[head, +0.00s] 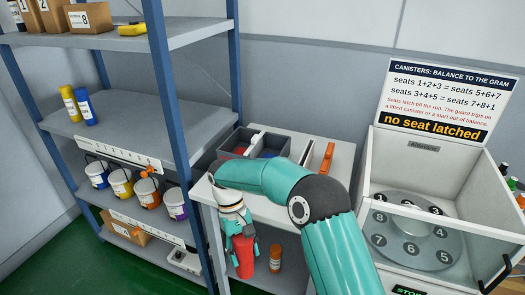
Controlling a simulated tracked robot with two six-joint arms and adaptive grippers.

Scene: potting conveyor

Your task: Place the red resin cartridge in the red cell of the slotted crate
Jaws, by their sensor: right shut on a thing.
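The red resin cartridge (243,262) is upright in my right gripper (240,234), which points down and is shut on its upper part. Both are in front of the white table's open lower shelf, below the tabletop; whether the cartridge's base touches anything I cannot tell. The slotted crate (285,142) is a dark grey box with a light divider at the back left of the tabletop. Some red and blue shows inside it, but my right arm hides its front. My left gripper is not in view.
An orange-brown bottle (275,258) stands right of the cartridge. An orange tool (328,157) lies on the white table (270,215). A blue-post shelf rack (190,150) with small buckets (122,184) stands left. A white canister machine (430,190) with its lid raised stands right.

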